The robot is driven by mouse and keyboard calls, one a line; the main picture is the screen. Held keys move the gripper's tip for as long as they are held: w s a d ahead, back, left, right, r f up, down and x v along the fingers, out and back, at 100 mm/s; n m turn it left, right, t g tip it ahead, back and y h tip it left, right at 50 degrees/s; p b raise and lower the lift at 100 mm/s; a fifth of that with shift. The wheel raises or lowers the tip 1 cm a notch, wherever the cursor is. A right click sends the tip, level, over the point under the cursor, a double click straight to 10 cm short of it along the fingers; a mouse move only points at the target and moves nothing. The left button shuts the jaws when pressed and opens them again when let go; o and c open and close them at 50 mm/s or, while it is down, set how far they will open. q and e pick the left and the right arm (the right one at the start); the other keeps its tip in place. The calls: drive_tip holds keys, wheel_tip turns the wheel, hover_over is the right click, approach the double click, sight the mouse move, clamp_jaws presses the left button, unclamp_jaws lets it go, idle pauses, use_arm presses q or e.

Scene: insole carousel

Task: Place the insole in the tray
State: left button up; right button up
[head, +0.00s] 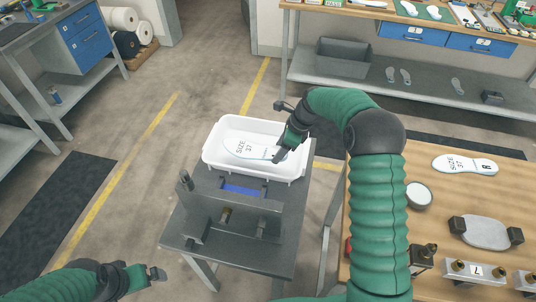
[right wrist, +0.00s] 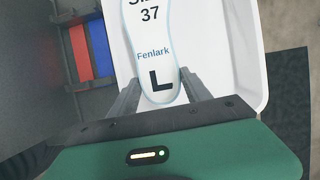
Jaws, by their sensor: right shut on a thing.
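A white insole (head: 246,148) marked "SIZE 37" is at the white tray (head: 214,160) on the dark stand. My right gripper (head: 281,154) is shut on its heel end, at the tray's right part. In the right wrist view the insole (right wrist: 152,52) shows "Fenlark" and a large "L", with its heel between the fingers of the right gripper (right wrist: 160,98). The tray (right wrist: 226,40) lies beneath it. I cannot tell whether the insole touches the tray floor. My left gripper (head: 155,273) is at the lower left, away from the tray; its jaw state is unclear.
Another insole marked "R" (head: 465,164) lies on the wooden table (head: 440,200) at right, near a round white-topped container (head: 418,195) and metal fixtures (head: 486,233). A dark fixture (head: 232,215) stands in front of the tray. A grey bin (head: 343,57) is on the back shelf.

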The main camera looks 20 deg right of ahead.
sight(274, 167)
drive_tip(key=f, duration=0.7)
drive_tip(key=shift+a, duration=0.35)
drive_tip(key=shift+r, duration=0.1)
drive_tip(key=shift+d, duration=0.15)
drive_tip(key=o, duration=1.1)
drive_tip(key=shift+d, duration=0.1)
drive_tip(key=shift+c, duration=0.2)
drive_tip(key=shift+r, duration=0.3)
drive_tip(key=v, duration=1.1)
drive_tip(key=shift+r+p, duration=0.15)
drive_tip(key=shift+p, duration=0.15)
drive_tip(key=shift+s, duration=0.15)
